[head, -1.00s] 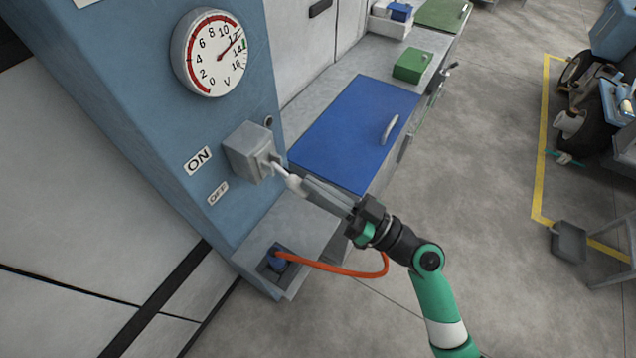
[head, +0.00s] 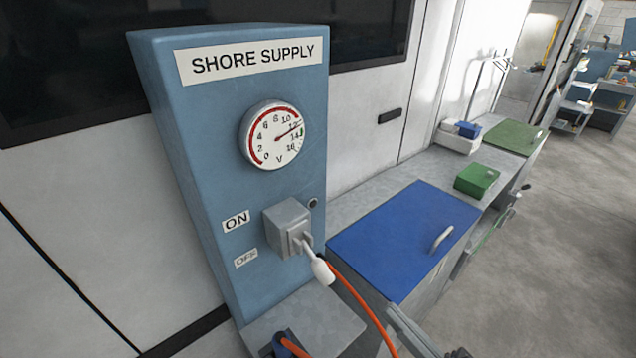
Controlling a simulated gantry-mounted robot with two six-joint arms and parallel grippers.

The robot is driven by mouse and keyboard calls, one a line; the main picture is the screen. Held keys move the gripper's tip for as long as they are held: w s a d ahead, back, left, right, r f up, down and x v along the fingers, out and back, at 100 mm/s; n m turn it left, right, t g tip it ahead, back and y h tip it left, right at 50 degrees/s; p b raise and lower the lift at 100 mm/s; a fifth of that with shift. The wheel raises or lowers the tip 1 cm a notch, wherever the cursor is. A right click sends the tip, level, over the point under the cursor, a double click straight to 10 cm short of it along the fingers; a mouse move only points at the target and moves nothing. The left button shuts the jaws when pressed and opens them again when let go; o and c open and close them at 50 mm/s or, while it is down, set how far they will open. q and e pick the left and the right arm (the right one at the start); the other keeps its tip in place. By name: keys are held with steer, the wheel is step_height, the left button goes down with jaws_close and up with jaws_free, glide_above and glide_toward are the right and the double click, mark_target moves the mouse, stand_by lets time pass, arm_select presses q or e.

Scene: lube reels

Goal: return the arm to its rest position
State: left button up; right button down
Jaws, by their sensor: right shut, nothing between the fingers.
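My right gripper (head: 393,312) shows at the bottom edge, right of centre. Its grey fingers are shut with nothing between them, and most of the arm behind is out of frame. The fingertips are apart from the white-tipped lever (head: 321,270), to its lower right. The lever sticks out from a grey switch box (head: 288,226) on the blue shore supply cabinet (head: 200,120). My left gripper is not in view.
A dial gauge (head: 272,135) on the cabinet has its needle between 12 and 14. An orange cable (head: 358,299) runs past the lever. A blue-lidded unit (head: 400,235) and a green box (head: 476,180) stand right. Grey floor (head: 540,270) is clear at far right.

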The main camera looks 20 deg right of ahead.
steer(key=a+r+n+y, duration=0.3)
steer(key=a+r+n, duration=0.2)
steer(key=r, duration=0.8)
steer(key=a+r+n+y, duration=0.3)
steer(key=a+r+n, duration=0.1)
steer(key=r, duration=0.9)
steer(key=s+d+r+m+t+h, duration=0.1)
steer(key=d+r+m+t+h, duration=0.7)
steer(key=m+h, duration=0.5)
step_height(320, 180, up, 38)
steer(key=n+p, duration=0.1)
steer(key=p, duration=3.7)
steer(key=shift+s+r+n, duration=0.15)
steer(key=shift+n, duration=0.15)
steer(key=shift+h, duration=0.5)
